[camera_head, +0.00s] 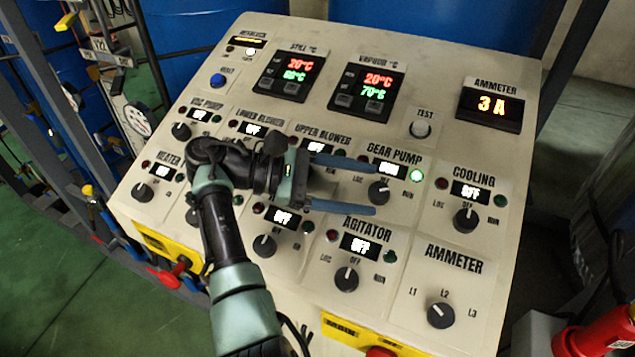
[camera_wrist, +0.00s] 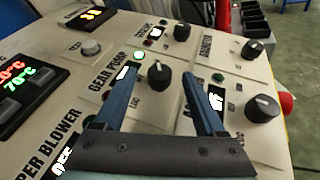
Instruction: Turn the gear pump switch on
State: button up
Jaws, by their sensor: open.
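The gear pump switch (camera_head: 378,192) is a black rotary knob below the GEAR PUMP label on the sloped panel. Its small display (camera_head: 391,170) appears to read RUN, and the green lamp (camera_head: 417,175) beside it is lit. In the wrist view the knob (camera_wrist: 160,83) stands between the finger ends, and its white mark seems to point toward the RUN side. My gripper (camera_head: 373,188) is open, with one blue finger above the knob and one below it in the head view. It also shows open in the wrist view (camera_wrist: 157,75), with a gap to the knob.
The cooling knob (camera_head: 465,219), agitator knob (camera_head: 346,279) and ammeter knob (camera_head: 440,314) stand out from the panel nearby. The ammeter display (camera_head: 490,107) reads 3 A. A round test button (camera_head: 420,129) sits above the gear pump. My arm covers several left-hand controls.

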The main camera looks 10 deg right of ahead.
jog(key=b+v, duration=0.1)
jog(key=v, duration=0.8)
jog(key=shift+b, duration=0.3)
